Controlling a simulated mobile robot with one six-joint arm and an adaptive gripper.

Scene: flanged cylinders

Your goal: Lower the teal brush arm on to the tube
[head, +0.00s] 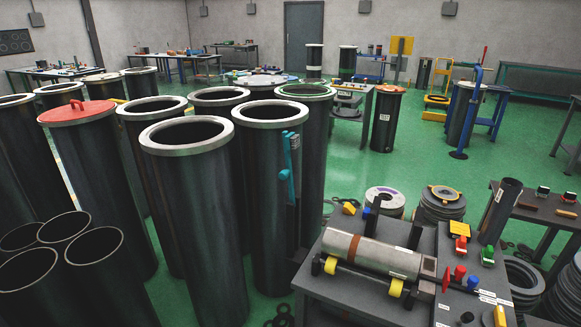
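The teal brush arm (289,168) stands nearly upright at the left of the bench, in front of the tall dark flanged cylinders. Its lower mounting is hard to make out. The tube (370,254), a grey steel cylinder with a brown band, lies on its side on yellow rollers on the grey bench. The teal arm is up and apart from the tube, to its upper left. My gripper is not in view.
Tall dark flanged cylinders (190,135) crowd the left, one with a red lid (77,112). The bench (345,288) also carries black posts (415,235), a red disc and coloured knobs (460,274). Stacked rings (441,205) stand behind it. Green floor (350,170) is open beyond.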

